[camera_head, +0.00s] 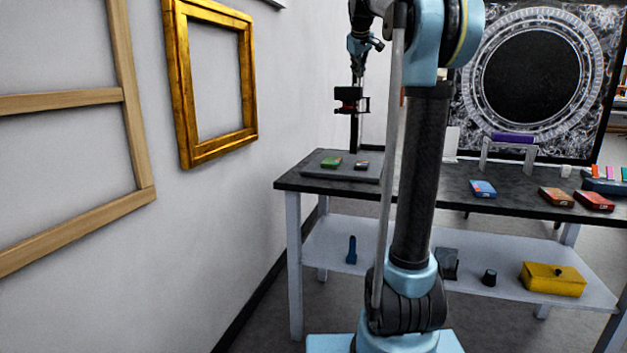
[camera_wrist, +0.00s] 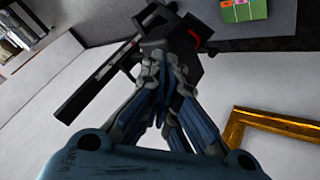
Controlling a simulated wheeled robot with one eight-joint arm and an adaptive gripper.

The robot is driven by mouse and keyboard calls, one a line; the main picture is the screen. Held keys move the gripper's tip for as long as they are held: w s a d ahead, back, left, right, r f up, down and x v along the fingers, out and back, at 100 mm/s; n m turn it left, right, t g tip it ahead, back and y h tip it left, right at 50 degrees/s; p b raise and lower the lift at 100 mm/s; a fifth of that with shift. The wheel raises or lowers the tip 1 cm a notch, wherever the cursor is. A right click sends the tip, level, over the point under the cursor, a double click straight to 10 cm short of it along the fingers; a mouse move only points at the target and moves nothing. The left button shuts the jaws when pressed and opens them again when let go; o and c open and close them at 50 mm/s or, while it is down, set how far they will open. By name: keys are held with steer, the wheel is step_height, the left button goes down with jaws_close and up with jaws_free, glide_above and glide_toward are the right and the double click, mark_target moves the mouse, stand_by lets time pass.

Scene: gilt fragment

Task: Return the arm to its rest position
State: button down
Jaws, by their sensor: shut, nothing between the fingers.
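My gripper (camera_head: 357,72) hangs at the upper middle of the head view, small and partly beside my upper arm link. It points down above a black stand-mounted device (camera_head: 350,100) at the table's left end. In the wrist view my gripper (camera_wrist: 166,65) fills the centre; its fingers are drawn together with nothing between them. The same black device (camera_wrist: 190,62) shows just beyond the fingertips. I cannot tell the exact gap between them. My arm rises through the middle of the head view and hides part of the table.
The dark worktable (camera_head: 455,188) carries a grey tray (camera_head: 312,173) with small items, several coloured boxes and a purple object (camera_head: 512,138) on a stand. A gilt frame (camera_head: 183,90) and wooden stretcher (camera_head: 130,100) are on the left wall. A yellow box (camera_head: 553,280) sits on the lower shelf.

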steer(key=s+f+m+g+y, duration=0.1)
steer(key=s+f+m+g, duration=0.5)
steer(key=s+f, duration=4.4)
steer(key=shift+s+d+f+m, duration=0.25)
steer(key=shift+s+f+m, duration=0.05)
steer(key=shift+f, duration=0.3)
